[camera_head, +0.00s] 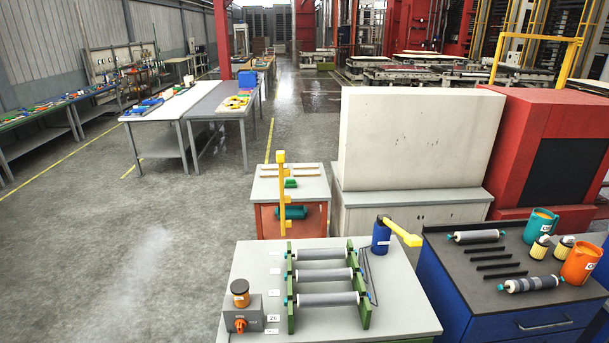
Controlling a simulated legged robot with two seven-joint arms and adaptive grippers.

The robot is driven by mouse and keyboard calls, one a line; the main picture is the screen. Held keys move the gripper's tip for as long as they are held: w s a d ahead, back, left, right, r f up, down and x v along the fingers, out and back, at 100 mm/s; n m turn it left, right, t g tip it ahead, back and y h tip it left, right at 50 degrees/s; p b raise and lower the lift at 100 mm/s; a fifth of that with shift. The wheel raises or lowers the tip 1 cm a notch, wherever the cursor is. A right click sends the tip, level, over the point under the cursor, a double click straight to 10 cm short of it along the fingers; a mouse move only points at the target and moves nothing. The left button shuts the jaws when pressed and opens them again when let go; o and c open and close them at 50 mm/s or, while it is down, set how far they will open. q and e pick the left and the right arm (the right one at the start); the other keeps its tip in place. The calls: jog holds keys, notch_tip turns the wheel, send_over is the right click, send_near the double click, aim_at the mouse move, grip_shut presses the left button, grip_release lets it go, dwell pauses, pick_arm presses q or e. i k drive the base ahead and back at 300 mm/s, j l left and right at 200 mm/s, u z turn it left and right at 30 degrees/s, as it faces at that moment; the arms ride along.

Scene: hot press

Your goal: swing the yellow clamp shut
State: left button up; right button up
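A tall yellow bar (282,190) with small blocks on it stands upright behind the front grey table; it looks like a raised, open clamp arm, but its hinge is not clear. A second yellow piece (404,233) slants out to the right from a black part on top of a blue cylinder (381,237) at the table's back right. I cannot tell for certain which yellow part is the clamp. Neither of my grippers is in view.
The grey table (400,310) holds several grey rollers (327,299) in a green rack (364,309), an amber jar (240,293) and a control box (245,314). A dark-topped blue cabinet (450,267) with cups and rollers stands right. Open floor (130,250) lies left.

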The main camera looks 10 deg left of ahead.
aim_at(280, 154)
jog(key=j+u, duration=0.1)
jog(key=u, duration=1.85)
jog(key=i+j+u, duration=0.25)
jog(key=i, duration=0.5)
jog(key=i+u, duration=0.25)
jog(key=i, duration=0.5)
jog(key=i+l+z, duration=0.2)
jog(key=i+z, duration=0.8)
jog(key=i+j+z, duration=0.3)
jog(key=i+z, duration=0.15)
jog(key=i, duration=0.2)
jog(key=i+z, duration=0.25)
jog(key=i, duration=0.8)
jog(key=i+z, duration=0.25)
jog(key=i, duration=0.8)
jog(key=z, duration=0.45)
jog(key=i+z, duration=0.1)
jog(key=z, duration=0.3)
jog(key=j+z, duration=0.1)
jog(key=z, duration=0.75)
jog(key=j+z, duration=0.15)
jog(key=z, duration=1.7)
